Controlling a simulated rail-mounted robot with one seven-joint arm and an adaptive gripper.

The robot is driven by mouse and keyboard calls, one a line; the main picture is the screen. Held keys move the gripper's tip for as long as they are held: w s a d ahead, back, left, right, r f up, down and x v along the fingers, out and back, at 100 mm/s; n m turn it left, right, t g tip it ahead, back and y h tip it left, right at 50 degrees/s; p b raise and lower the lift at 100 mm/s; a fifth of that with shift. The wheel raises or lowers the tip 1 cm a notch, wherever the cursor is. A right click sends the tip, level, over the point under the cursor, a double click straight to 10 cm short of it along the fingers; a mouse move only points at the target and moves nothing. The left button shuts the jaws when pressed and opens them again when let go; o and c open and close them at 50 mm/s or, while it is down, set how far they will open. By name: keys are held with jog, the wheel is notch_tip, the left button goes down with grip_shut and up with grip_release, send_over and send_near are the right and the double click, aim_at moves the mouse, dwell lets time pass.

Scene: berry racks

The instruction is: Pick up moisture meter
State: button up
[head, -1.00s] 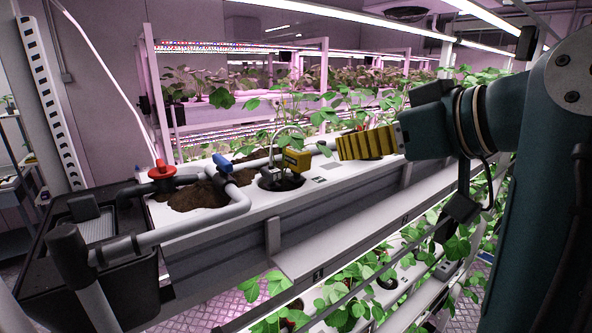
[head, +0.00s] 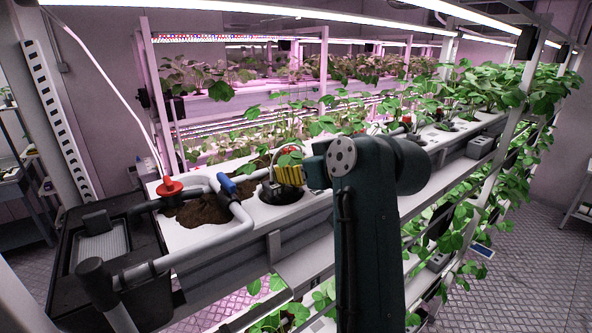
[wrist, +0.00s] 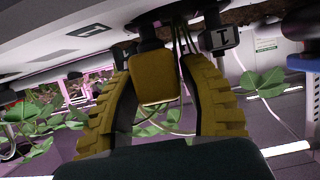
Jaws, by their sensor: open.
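The moisture meter (wrist: 155,78), a yellow block, sits between the two ribbed yellow fingers of my gripper (wrist: 160,105) in the wrist view. A finger stands on each side of it, with a narrow gap visible on the right; contact on the left is hard to tell. My gripper is open. In the head view my gripper (head: 288,174) is over the dark planting hole (head: 281,194) in the white trough, and its fingers largely hide the meter.
The white trough (head: 185,238) runs along the rack. Dark soil (head: 198,212), grey pipes with a red valve (head: 169,187) and a blue valve handle (head: 227,184) lie left of my gripper. Small grey blocks (wrist: 222,38) and thin cables are close to the meter. Leafy plants (head: 475,85) fill the right side.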

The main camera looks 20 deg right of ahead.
jog(key=shift+f, duration=0.1)
grip_shut()
